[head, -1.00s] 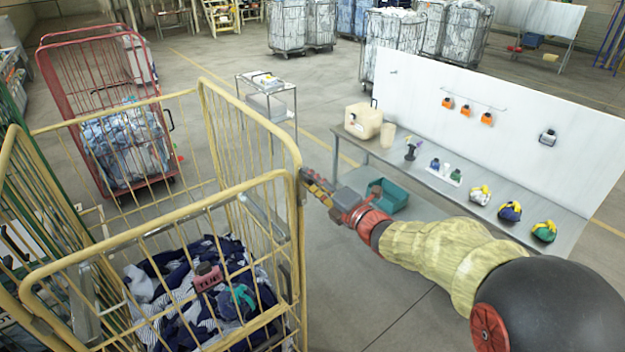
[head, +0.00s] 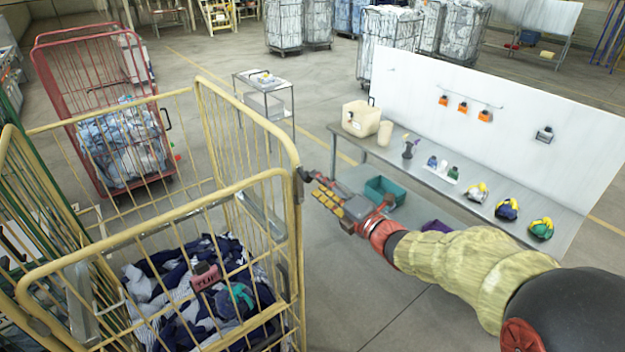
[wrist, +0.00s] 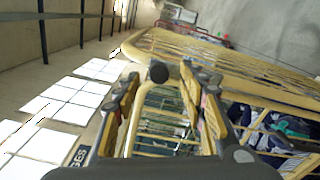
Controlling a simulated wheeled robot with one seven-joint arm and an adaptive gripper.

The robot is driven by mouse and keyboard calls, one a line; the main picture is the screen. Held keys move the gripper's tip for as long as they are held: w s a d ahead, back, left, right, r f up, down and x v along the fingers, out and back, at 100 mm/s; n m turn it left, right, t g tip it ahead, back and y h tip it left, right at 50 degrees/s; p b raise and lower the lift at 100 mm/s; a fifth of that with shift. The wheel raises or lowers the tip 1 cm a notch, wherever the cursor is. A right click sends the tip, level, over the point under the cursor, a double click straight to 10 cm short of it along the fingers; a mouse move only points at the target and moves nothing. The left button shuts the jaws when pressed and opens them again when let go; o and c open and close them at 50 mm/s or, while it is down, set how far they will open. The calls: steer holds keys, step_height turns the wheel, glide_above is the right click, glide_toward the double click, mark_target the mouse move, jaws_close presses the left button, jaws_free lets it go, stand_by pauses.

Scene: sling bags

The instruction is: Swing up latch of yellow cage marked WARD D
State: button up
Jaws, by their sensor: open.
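The yellow cage (head: 150,212) stands at the left of the head view with its top open. No WARD D marking is legible. A dark knob (head: 306,174) sits at its near right corner post, just below the top rail; it may be part of the latch. In the wrist view a round black knob (wrist: 158,72) shows beyond and between my fingers. My gripper (head: 322,194) is open and empty, just right of the post, with a small apparent gap to the knob. Its two fingers also show apart in the wrist view (wrist: 166,100).
Dark and striped laundry (head: 190,285) with a pink TUE tag (head: 206,278) lies inside the cage. A red cage (head: 100,110) stands behind. A steel bench (head: 470,190) with pouches and a white board (head: 500,120) is at right.

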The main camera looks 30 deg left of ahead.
steer(key=v, duration=0.7)
steer(key=shift+d, duration=0.25)
